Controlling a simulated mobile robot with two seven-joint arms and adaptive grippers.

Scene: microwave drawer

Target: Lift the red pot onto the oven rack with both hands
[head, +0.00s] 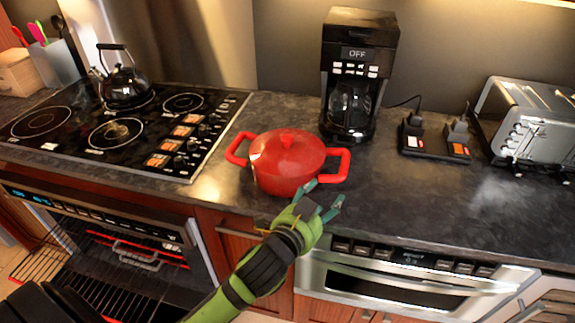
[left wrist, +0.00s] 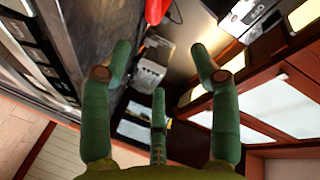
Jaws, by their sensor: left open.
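The red pot (head: 287,170) with its lid on stands upright on the dark counter, right of the cooktop. It has a loop handle on each side. My left gripper (head: 325,198) is open and empty at the counter's front edge, just below the pot's right handle. I cannot tell whether a fingertip touches the pot. In the left wrist view, the spread green fingers (left wrist: 160,75) have nothing between them, and a red piece (left wrist: 156,10), likely of the pot, shows at the top. The oven rack (head: 45,262) is at the lower left, in front of the oven. My right gripper is not in view.
A black cooktop (head: 120,128) with a kettle (head: 125,88) is left of the pot. A coffee maker (head: 355,75) stands behind it to the right. A toaster (head: 535,125) is at the far right. The counter between pot and toaster is mostly clear. A microwave drawer (head: 400,287) is below.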

